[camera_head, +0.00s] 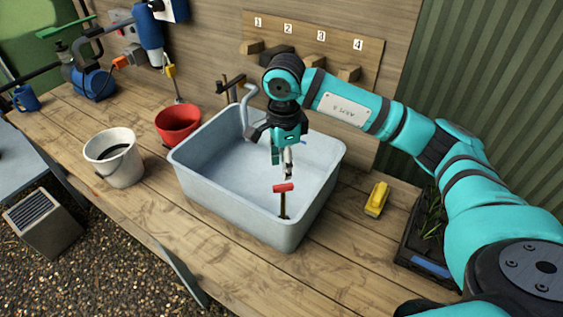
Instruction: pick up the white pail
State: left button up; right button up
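The white pail (127,168) stands upright on the wooden bench at the left, with a thin handle hanging at its side and something dark inside. My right gripper (283,163) points down over the grey basin (213,193), well to the right of the pail and apart from it. Its fingertips are small here, and I cannot tell whether they are open or shut. A tool with a red head (283,188) and brown handle shows in the basin, just below the fingertips; I cannot tell whether they touch. My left gripper is not in view.
A yellow object (377,199) and a dark tray (410,250) are at the right. A tap (246,108) rises behind the basin. The bench in front of pail and basin is clear.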

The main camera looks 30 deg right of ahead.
aim_at(114, 152)
jog(key=i+j+u, duration=0.85)
jog(key=i+j, duration=0.05)
jog(key=j, duration=0.15)
